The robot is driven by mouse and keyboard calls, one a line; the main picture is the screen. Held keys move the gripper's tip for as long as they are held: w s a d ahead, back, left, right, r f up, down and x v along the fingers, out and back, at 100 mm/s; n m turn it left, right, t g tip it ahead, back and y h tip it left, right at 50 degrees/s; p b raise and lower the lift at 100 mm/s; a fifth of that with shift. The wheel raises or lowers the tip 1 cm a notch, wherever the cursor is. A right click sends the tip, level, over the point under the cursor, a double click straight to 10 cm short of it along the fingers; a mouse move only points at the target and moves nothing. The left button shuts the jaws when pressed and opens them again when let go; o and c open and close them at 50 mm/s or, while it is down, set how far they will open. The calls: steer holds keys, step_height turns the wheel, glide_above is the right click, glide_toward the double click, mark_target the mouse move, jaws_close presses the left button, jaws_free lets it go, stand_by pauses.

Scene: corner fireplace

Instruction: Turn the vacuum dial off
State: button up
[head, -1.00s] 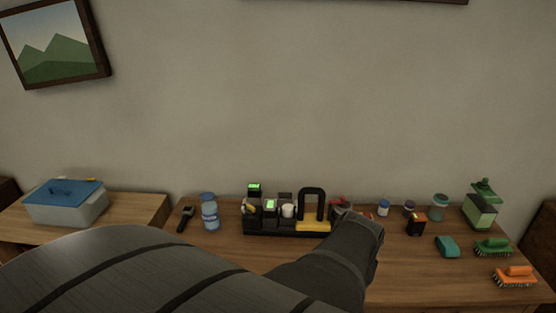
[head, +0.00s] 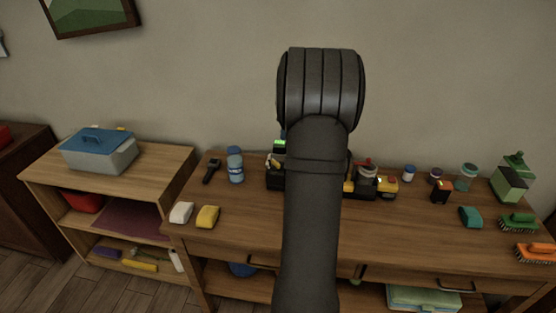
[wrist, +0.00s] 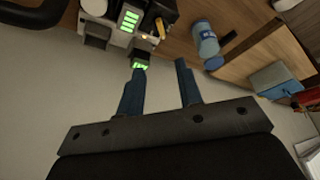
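My gripper (wrist: 160,66) is open and empty in the wrist view, its two blue fingers apart. In the head view my arm hides the middle of the station (head: 274,181) and my gripper. A black and yellow device (head: 387,186) with red and grey parts is right of my arm. I cannot make out a vacuum dial for sure in either view.
A blue bottle (head: 235,165) and a dark handheld tool (head: 211,171) stand left of the station. Jars, a green dispenser (head: 511,180) and brushes (head: 518,223) are at the right. A lidded box (head: 100,150) sits on the left shelf. The table front is mostly clear.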

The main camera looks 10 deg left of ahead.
steer(key=x, duration=1.7)
steer(key=shift+w+a+f, duration=0.15)
steer(key=shift+a+f, duration=0.05)
jaws_close()
